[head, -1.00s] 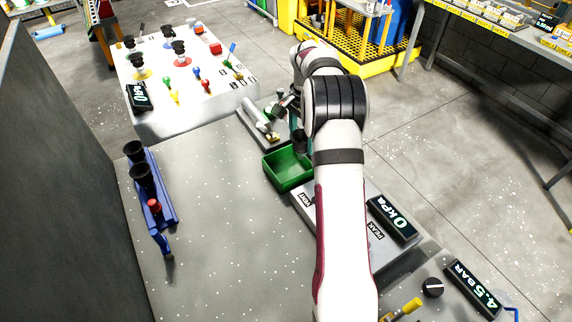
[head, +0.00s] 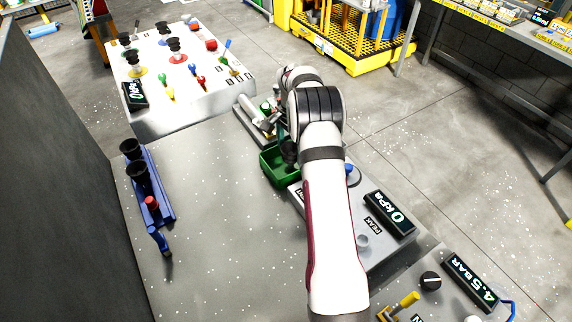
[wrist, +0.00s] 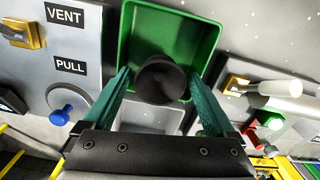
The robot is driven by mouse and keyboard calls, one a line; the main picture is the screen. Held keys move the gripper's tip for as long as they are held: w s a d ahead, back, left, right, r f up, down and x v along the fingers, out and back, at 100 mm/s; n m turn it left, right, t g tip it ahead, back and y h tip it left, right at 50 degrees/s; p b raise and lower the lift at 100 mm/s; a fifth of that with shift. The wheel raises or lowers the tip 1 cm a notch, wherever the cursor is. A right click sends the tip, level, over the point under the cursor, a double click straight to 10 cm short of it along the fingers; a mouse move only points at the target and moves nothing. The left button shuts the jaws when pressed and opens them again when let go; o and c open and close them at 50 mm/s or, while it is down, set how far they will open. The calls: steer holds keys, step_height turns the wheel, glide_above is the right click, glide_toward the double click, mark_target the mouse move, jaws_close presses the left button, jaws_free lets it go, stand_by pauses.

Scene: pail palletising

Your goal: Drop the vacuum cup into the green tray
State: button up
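The vacuum cup, a round black cup (wrist: 163,80), sits between the teal fingers of my gripper (wrist: 161,76) in the wrist view. My gripper appears shut on it; the exact contact is hidden behind the cup's lip. The green tray (wrist: 206,35) shows beyond the cup in the wrist view. In the head view the black cup (head: 289,152) hangs over the right part of the green tray (head: 277,176). My arm covers part of the tray there.
A blue rack (head: 165,205) with two black cups (head: 136,170) and a red-topped piece stands at the left. A grey panel with a 0 kPa display (head: 389,213) lies right of the tray. A white board (head: 185,85) stands behind. The table's middle is clear.

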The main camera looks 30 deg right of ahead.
steer(key=shift+o, duration=0.3)
step_height(320, 180, up, 16)
steer(key=shift+f, duration=0.1)
stand_by(0.3)
